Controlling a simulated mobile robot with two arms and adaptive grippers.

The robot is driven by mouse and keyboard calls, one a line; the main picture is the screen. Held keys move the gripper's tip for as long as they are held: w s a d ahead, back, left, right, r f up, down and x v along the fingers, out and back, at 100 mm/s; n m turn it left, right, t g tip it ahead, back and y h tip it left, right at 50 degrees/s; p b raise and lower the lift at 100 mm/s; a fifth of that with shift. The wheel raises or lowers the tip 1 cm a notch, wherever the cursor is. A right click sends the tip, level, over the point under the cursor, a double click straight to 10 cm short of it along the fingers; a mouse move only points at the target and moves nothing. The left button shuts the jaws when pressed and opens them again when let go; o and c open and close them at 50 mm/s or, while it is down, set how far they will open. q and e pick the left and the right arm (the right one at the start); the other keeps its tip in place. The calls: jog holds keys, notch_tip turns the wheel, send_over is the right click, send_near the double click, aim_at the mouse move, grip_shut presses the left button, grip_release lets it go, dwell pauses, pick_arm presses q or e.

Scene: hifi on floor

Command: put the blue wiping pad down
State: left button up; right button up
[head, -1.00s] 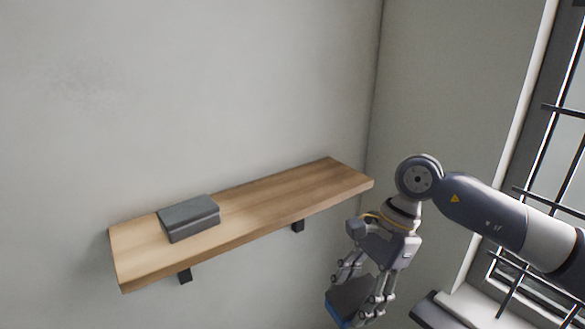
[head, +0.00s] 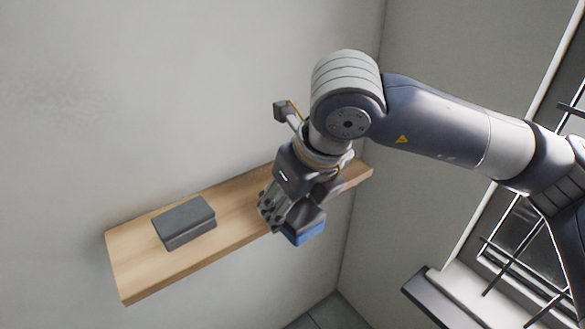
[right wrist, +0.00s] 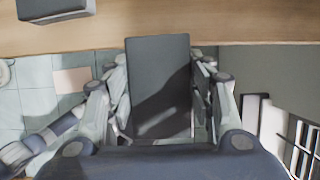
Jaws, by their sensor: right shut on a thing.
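The blue wiping pad (head: 305,232) has a dark grey body with a blue side. My right gripper (head: 288,214) is shut on it, in front of the shelf's front edge and right of its middle. In the right wrist view the pad's dark face (right wrist: 158,80) lies between the fingers, and its far end overlaps the shelf's edge in the picture. I cannot tell whether it touches the shelf. The wooden shelf (head: 145,276) is fixed to the wall. My left gripper is not in view.
A dark grey block (head: 184,222) lies on the left part of the shelf, and it also shows in the right wrist view (right wrist: 55,8). The shelf between the block and my gripper is bare. A barred window (head: 520,250) with a sill is at the right.

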jog(key=shift+w+a+r, duration=0.1)
jog(key=shift+w+r, duration=0.1)
jog(key=shift+w, duration=0.2)
jog(key=w+p, duration=0.1)
jog(key=w, duration=0.4)
jog(key=w+f+p, duration=0.1)
jog(key=w+p, duration=0.1)
jog(key=w, duration=0.3)
jog(key=w+p, duration=0.2)
jog(key=w, duration=0.3)
jog(key=shift+d+f, duration=0.25)
jog(key=shift+f, duration=0.05)
jog(key=shift+w+f, duration=0.1)
notch_tip(320, 180, down, 3)
jog(key=shift+r+p, duration=0.1)
jog(key=shift+p, duration=0.75)
jog(key=shift+f, duration=0.25)
jog(key=shift+f+b, duration=0.25)
jog(key=shift+b, duration=0.1)
jog(key=o, duration=1)
jog(key=shift+r, duration=0.1)
jog(key=shift+o, duration=0.2)
